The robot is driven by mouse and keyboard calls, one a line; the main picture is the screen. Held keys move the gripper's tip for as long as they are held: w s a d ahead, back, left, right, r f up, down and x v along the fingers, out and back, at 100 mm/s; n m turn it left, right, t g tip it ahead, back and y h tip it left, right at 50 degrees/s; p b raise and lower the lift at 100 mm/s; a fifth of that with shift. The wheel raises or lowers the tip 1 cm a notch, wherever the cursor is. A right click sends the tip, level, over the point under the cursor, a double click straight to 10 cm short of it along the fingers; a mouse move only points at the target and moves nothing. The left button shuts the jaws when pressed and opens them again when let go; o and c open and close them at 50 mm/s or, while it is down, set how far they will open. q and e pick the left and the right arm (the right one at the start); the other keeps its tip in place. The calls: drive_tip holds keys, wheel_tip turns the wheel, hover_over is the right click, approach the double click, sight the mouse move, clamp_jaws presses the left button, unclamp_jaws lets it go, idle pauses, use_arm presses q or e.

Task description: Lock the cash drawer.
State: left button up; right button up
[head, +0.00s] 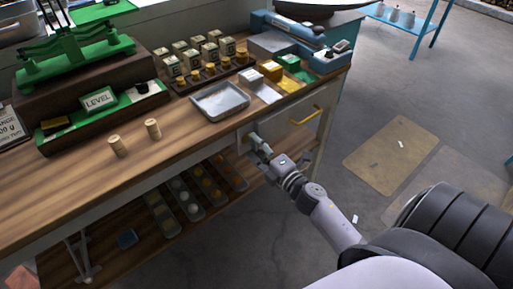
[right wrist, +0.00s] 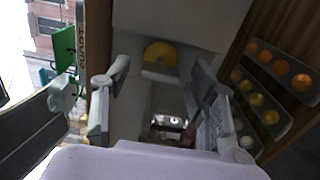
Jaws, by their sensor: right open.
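The cash drawer (head: 285,128) is a pale front under the right end of the wooden counter, with a brass bar handle (head: 306,117). It looks closed. A round brass lock plate (right wrist: 160,52) shows on a pale panel in the right wrist view, with a small grey piece, perhaps a key, in front of its lower part. My right gripper (head: 257,143) is at the left part of the drawer front. Its two fingers stand apart on either side of the lock plate in the wrist view (right wrist: 158,88), with nothing clearly gripped. My left gripper is out of view.
The counter (head: 70,188) holds a metal tray (head: 220,101), two wooden pegs, a green scale (head: 75,55) and several small blocks. A lower shelf carries trays of round pieces (head: 185,195). The floor right of the counter is largely open, with flat mats (head: 390,153).

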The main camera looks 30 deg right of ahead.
drive_tip(key=s, duration=1.2)
drive_tip(key=shift+d, duration=0.45)
drive_tip(key=s+a+f+m+g+h, duration=0.1)
drive_tip(key=s+f+m+g, duration=0.25)
drive_tip(key=f, duration=0.75)
drive_tip(key=s+a+f+m+g, duration=0.2)
drive_tip(key=f+m, duration=0.2)
drive_tip(key=f, duration=0.7)
drive_tip(key=s+a+f+m+g+h, duration=0.1)
drive_tip(key=s+f+m+g, duration=0.25)
drive_tip(key=f, duration=0.75)
drive_tip(key=s+a+f+m+g, duration=0.2)
drive_tip(key=s+a+f+g, duration=0.1)
drive_tip(key=s+f, duration=0.5)
drive_tip(key=s+a+f+m+g, duration=0.2)
drive_tip(key=s+f+g, duration=0.3)
drive_tip(key=s, duration=0.9)
wheel_tip(320, 180, down, 3)
drive_tip(key=shift+s+a+f+m, duration=0.1)
drive_tip(key=shift+s+a+m, duration=0.3)
drive_tip(key=shift+m, duration=0.4)
